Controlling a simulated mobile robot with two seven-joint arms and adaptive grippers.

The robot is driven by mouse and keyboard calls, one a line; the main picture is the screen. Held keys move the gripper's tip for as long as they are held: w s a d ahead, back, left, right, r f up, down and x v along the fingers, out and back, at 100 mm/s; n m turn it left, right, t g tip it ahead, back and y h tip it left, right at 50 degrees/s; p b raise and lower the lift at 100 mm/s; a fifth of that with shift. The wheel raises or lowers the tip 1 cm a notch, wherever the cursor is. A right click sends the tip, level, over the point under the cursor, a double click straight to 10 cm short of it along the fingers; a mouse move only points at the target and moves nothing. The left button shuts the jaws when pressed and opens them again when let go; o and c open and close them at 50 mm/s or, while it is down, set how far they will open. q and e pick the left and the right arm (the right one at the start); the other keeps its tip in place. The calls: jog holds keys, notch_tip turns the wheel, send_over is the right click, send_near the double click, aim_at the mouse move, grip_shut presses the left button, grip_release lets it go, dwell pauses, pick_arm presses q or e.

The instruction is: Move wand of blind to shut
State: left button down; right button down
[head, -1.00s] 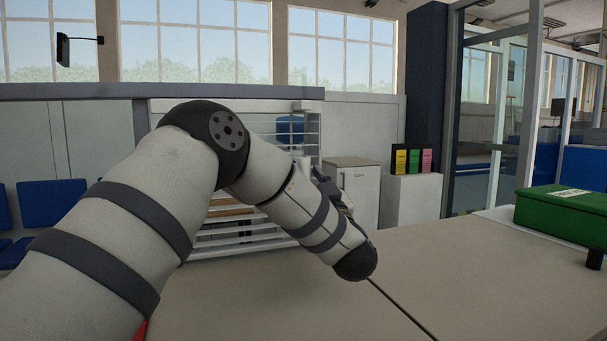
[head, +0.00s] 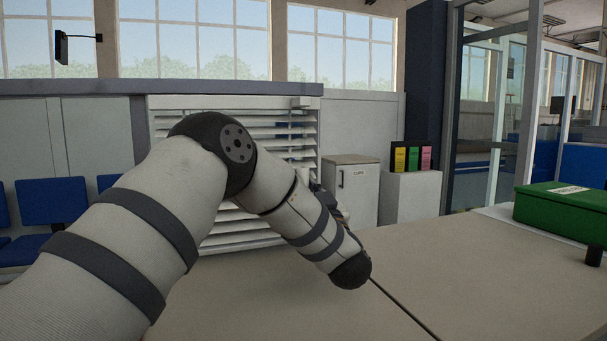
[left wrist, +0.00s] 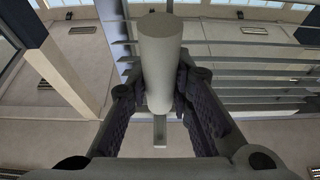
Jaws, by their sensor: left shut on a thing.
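The blind (head: 232,236) is a white slatted panel behind my left arm in the head view. Its slats are tilted, with narrow gaps between them, and my arm hides its middle. Its slats also show in the left wrist view (left wrist: 255,75). The wand (left wrist: 160,60) is a pale grey cylinder in the left wrist view, standing between the two dark fingers. My left gripper (left wrist: 160,100) is shut on the wand. In the head view, the left gripper (head: 328,200) is mostly hidden behind my forearm, near the blind's right edge. My right gripper is not in view.
A beige counter (head: 450,260) fills the foreground, with a green box (head: 565,205) at the right and a small black cylinder (head: 593,257) near it. A white cabinet (head: 352,190) and colored folders (head: 412,159) stand behind. The counter's middle is clear.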

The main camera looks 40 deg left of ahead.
pick_arm(q)
jog(key=shift+f, duration=0.55)
jog(key=c, duration=1.4)
grip_release()
jog(key=shift+r, duration=0.1)
jog(key=v, duration=0.7)
jog(key=shift+s+d, duration=0.2)
jog(key=shift+d, duration=0.05)
